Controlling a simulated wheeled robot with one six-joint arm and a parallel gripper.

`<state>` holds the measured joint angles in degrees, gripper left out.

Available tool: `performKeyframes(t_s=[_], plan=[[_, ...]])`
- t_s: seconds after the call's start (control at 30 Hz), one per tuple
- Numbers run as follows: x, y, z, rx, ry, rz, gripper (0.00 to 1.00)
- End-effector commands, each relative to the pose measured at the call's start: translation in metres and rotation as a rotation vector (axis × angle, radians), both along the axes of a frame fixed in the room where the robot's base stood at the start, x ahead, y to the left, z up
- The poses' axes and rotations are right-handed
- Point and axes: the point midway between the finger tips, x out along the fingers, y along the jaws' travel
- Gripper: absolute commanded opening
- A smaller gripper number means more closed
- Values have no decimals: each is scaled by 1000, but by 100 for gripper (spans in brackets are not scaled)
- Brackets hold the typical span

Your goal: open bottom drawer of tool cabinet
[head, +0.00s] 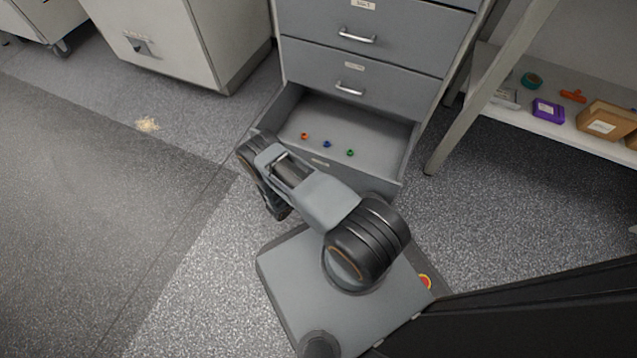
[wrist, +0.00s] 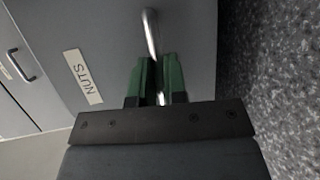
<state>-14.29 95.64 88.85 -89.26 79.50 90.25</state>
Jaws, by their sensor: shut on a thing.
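The grey tool cabinet (head: 372,40) stands at the top middle of the head view. Its bottom drawer (head: 393,140) is pulled out, and its inside shows. Three small nuts lie in it: an orange one (head: 304,135), a blue one (head: 326,144) and a green one (head: 350,153). In the wrist view, the drawer front (wrist: 110,30) bears a label reading NUTS (wrist: 83,77). My gripper (wrist: 157,92) has its green fingers shut on the metal bar handle (wrist: 150,28). In the head view my arm hides the gripper and the handle.
Two upper drawers with handles (head: 357,36) (head: 349,89) are shut. A pale cabinet (head: 165,40) stands at left.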

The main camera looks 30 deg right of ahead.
Motion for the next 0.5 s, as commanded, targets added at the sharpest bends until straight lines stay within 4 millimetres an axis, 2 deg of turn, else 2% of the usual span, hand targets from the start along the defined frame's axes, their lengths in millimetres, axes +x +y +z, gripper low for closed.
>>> performKeyframes(t_s=[0.5], plan=[[3, 10, 0, 2, -2, 1, 0]])
